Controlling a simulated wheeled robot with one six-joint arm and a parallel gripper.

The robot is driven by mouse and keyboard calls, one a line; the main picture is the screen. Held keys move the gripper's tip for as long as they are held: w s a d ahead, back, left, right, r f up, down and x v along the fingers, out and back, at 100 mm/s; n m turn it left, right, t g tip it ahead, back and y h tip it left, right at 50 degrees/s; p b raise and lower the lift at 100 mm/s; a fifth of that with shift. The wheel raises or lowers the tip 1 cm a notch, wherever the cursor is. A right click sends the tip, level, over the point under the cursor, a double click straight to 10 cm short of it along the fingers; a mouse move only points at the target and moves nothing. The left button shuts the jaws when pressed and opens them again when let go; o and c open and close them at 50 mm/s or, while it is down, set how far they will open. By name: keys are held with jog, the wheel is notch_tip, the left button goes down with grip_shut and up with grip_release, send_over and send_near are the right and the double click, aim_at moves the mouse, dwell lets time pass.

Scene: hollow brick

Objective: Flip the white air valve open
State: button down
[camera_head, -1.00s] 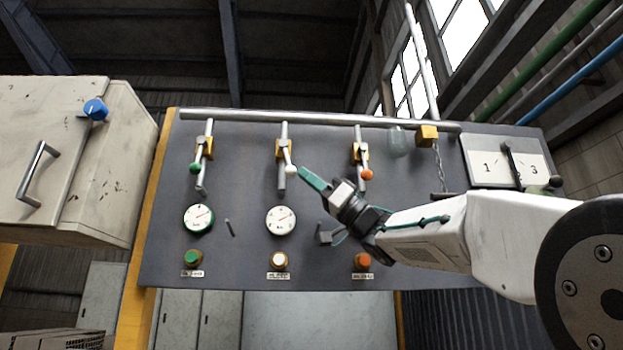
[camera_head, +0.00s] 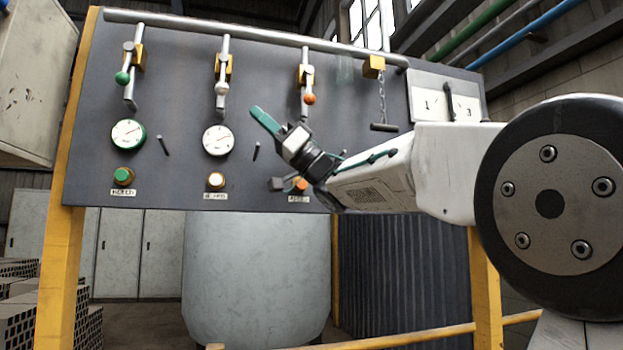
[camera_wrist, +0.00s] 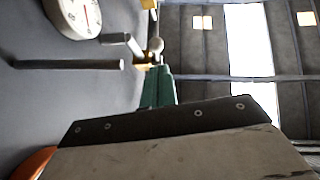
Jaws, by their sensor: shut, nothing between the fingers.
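The white air valve has a small white ball knob (camera_head: 222,88) on a short lever, under a yellow valve body (camera_head: 223,67) on the middle pipe of the dark panel. In the head view the knob hangs in front of the pipe. My gripper (camera_head: 264,121), with green fingers, is shut and empty. Its tip is just right of and below the knob in the head view, with a visible gap. In the wrist view the green fingers (camera_wrist: 159,87) point toward a pale ball (camera_wrist: 156,44), which looks close beyond the tips. I cannot tell whether they touch.
A green-knobbed valve (camera_head: 122,78) is left and an orange-knobbed valve (camera_head: 309,99) right. Below are a white-faced gauge (camera_head: 218,140) and a white button (camera_head: 216,180). Short pegs stick out from the panel. A chain (camera_head: 382,100) hangs at the right.

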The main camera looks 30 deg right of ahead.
jog(key=a+f+v, duration=0.2)
jog(key=v, duration=1.4)
jog(key=shift+w+d+f, duration=0.25)
jog(key=shift+w+t+h, duration=0.1)
jog(key=shift+t+h, duration=0.2)
jog(key=shift+t, duration=0.1)
